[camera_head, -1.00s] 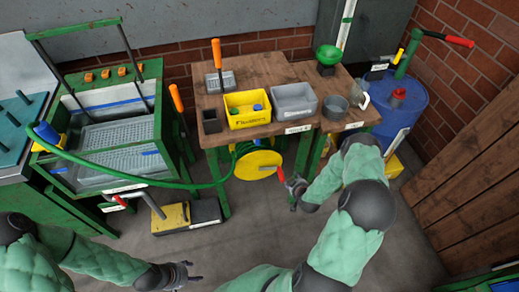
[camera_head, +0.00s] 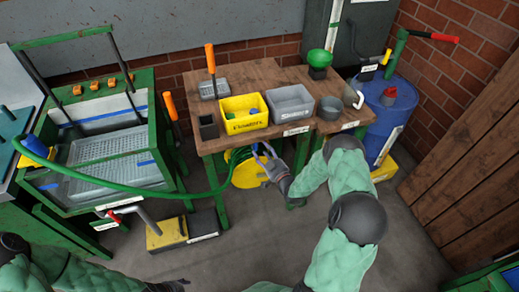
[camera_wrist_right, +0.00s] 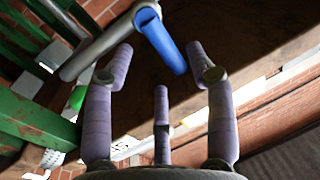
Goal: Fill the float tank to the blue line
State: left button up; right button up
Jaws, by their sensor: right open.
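The float tank (camera_head: 157,115) is a green-framed tank with a clear basin at the left, with blue marks on its front wall (camera_head: 146,163). I cannot tell the water level. A green hose (camera_head: 190,196) runs from a blue nozzle (camera_head: 33,145), at the tank's left edge, to a yellow reel (camera_head: 247,176) under the bench. My right gripper (camera_head: 264,152) is open below the bench's front edge. In the right wrist view, a blue lever (camera_wrist_right: 160,42) on a grey pipe (camera_wrist_right: 95,50) lies just beyond its spread fingers (camera_wrist_right: 160,70). My left gripper (camera_head: 170,286) barely shows at the bottom edge.
A blue drum (camera_head: 385,122) with a hand pump stands right. A yellow-and-black pedal box (camera_head: 166,233) is on the floor. Floor in front is open.

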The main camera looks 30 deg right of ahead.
jog(key=shift+w+d+b, duration=0.1)
jog(key=shift+w+b, duration=0.3)
jog(key=shift+w, duration=1.35)
grip_shut()
